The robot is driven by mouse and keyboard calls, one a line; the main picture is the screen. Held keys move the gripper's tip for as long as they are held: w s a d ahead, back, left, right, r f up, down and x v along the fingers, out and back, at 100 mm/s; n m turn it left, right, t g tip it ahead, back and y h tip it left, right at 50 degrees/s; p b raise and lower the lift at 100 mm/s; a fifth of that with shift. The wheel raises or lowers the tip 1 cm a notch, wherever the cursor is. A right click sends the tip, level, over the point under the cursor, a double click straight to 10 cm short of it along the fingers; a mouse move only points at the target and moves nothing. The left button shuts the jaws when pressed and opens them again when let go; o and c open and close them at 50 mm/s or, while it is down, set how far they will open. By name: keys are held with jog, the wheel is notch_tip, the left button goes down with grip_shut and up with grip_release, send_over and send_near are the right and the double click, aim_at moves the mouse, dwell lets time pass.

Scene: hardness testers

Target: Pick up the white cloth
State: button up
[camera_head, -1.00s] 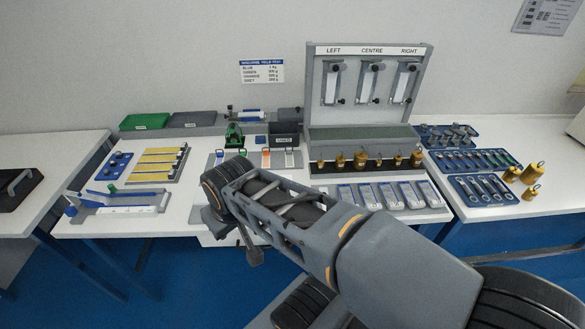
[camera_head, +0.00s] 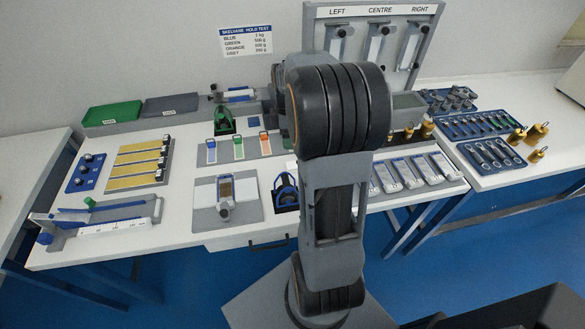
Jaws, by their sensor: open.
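I cannot make out a white cloth with certainty. A grey board (camera_head: 254,212) near the front of the middle table carries flat white areas on both sides of a brown strip (camera_head: 225,190). A small white patch (camera_head: 291,168) shows just left of my arm, partly hidden by it; I cannot tell what it is. My arm stands upright in the middle of the view, and my gripper does not show. The table behind the arm is hidden.
A dark blue stand (camera_head: 285,193) is close left of my arm. A board with coloured tags (camera_head: 238,147) lies behind. A measuring device (camera_head: 95,222) is at the left front. A grey panel (camera_head: 340,45) stands at the back. Brass weights (camera_head: 537,132) are on the right.

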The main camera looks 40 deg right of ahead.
notch_tip(320, 180, down, 2)
jog(key=d, duration=0.2)
jog(key=n, duration=0.1)
send_over(293, 165)
notch_tip(293, 165, down, 7)
jog(key=shift+d, duration=0.1)
jog(key=shift+d+f, duration=0.15)
jog(key=shift+f, duration=2.9)
jog(key=shift+c, duration=0.4)
jog(key=c, duration=0.9)
